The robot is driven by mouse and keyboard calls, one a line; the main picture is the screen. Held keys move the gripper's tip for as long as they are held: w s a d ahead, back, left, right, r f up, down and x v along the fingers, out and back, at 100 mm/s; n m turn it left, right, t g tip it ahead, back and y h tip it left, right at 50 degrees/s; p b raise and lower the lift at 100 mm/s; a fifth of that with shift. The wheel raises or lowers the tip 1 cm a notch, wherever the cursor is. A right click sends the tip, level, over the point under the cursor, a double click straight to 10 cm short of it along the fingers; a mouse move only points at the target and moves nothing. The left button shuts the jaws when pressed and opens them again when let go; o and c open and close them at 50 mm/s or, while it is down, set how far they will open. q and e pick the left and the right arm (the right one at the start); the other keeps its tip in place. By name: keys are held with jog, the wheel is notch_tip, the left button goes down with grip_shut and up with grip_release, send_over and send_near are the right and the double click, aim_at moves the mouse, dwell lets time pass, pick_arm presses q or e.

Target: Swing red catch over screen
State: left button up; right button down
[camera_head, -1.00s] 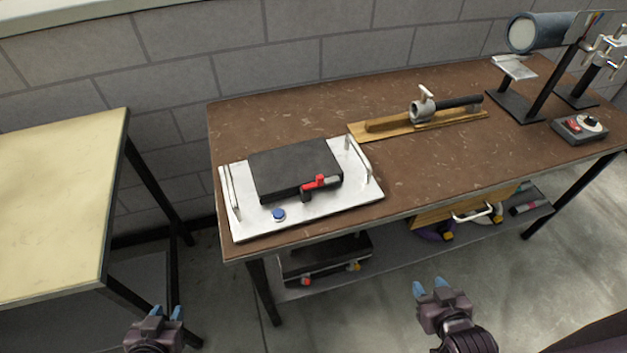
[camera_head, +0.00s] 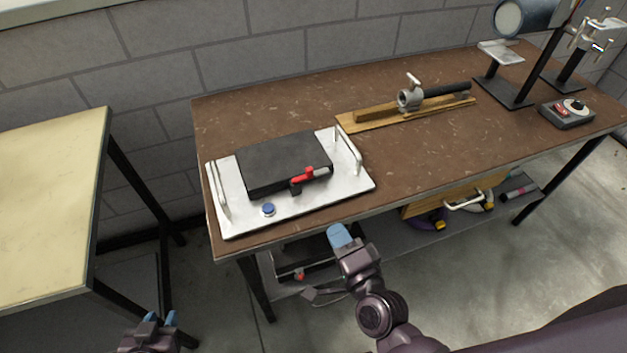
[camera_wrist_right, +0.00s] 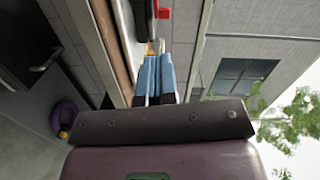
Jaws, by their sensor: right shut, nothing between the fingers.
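The red catch (camera_head: 303,177) sits at the front edge of a dark screen (camera_head: 284,160) that lies on a white metal plate (camera_head: 236,215). The catch has a grey grip pointing right. A red part, likely the catch, also shows at the top of the right wrist view (camera_wrist_right: 164,13). My right gripper (camera_head: 339,236) is in front of the table's front edge, below and right of the catch and apart from it. Its blue fingers are together and empty in the right wrist view (camera_wrist_right: 154,78). My left gripper (camera_head: 161,319) is low at the bottom left, with its two blue fingertips apart.
The plate has a handle at each side and a blue knob (camera_head: 268,209) in front of the screen. A wooden board with a clamp (camera_head: 410,98) lies to the right on the brown table (camera_head: 440,165). A yellowish table (camera_head: 50,200) stands at left.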

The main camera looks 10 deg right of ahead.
aim_at(310, 174)
jog(key=shift+d+r+m, duration=0.2)
jog(key=shift+d+m, duration=0.05)
jog(key=shift+m, duration=0.85)
jog(key=shift+w, duration=0.15)
jog(key=x, duration=1.3)
jog(key=shift+w+d+r, duration=0.1)
jog(key=shift+w+r, duration=0.1)
jog(key=shift+w, duration=0.25)
